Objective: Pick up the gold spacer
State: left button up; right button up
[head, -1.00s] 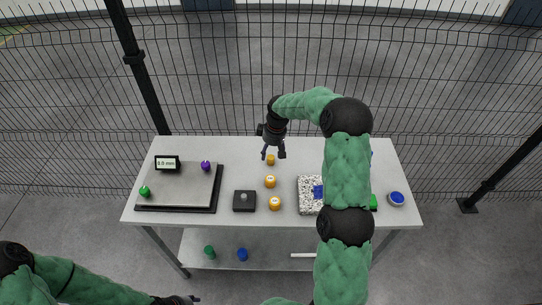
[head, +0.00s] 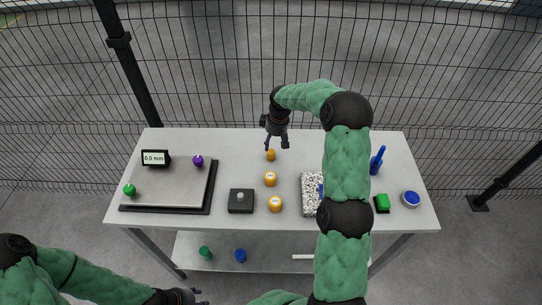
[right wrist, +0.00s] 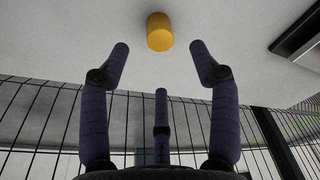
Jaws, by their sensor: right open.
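The gold spacer (head: 270,155) is a small plain gold cylinder standing upright on the table, toward the back middle. In the right wrist view the gold spacer (right wrist: 159,31) is beyond the fingertips, roughly centred between the two side fingers, with a visible gap. My right gripper (head: 277,147) is open and empty, fingers down, just behind and slightly right of the spacer. Its spread fingers show in the right wrist view (right wrist: 158,62). My left gripper (head: 198,297) is low at the front, away from the table top; its finger opening is too small to judge.
Two gold cylinders with pale tops (head: 270,179) (head: 275,204) stand in front. Left are a dark-edged plate (head: 170,190), a gauge reading 0.0 mm (head: 155,158) and a black block (head: 241,201). Right are a speckled block (head: 312,190), a blue bottle (head: 376,162) and a blue-topped round container (head: 411,199).

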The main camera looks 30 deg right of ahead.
aim_at(271, 152)
jog(key=f, duration=0.3)
jog(key=w+f, duration=0.1)
jog(key=f, duration=0.4)
jog(key=shift+w+a+f, duration=0.15)
jog(key=shift+w+f, duration=0.1)
jog(key=shift+f, duration=0.15)
grip_shut()
